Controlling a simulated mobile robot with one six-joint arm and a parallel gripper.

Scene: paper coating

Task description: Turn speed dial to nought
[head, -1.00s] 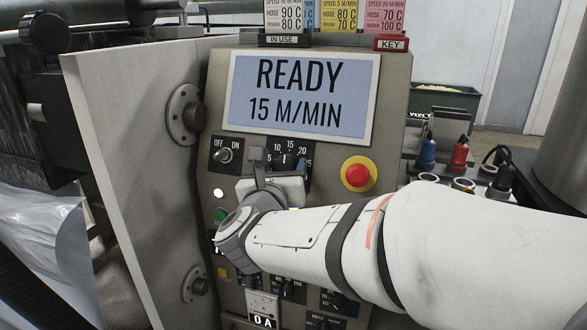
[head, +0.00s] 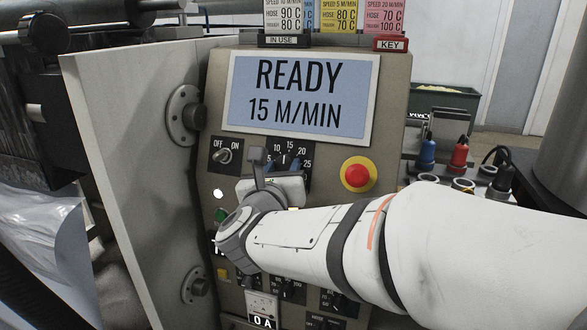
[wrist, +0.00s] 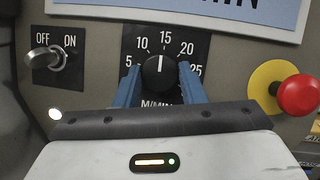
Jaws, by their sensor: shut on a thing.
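The speed dial (wrist: 159,72) is a black round knob with a white pointer line on a black plate marked 5, 10, 15, 20, 25 and M/MIN. Its pointer stands straight up at 15 in the wrist view. My gripper (wrist: 160,80) has its two blue fingers on either side of the knob, shut on it. In the head view the dial (head: 285,160) is partly hidden behind my gripper. The display (head: 300,97) above reads READY, 15 M/MIN.
An OFF/ON switch (wrist: 47,58) is left of the dial. A red emergency button (wrist: 299,95) on a yellow base is close on the right. A green button (head: 220,215) and more knobs sit lower on the panel, partly behind my arm.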

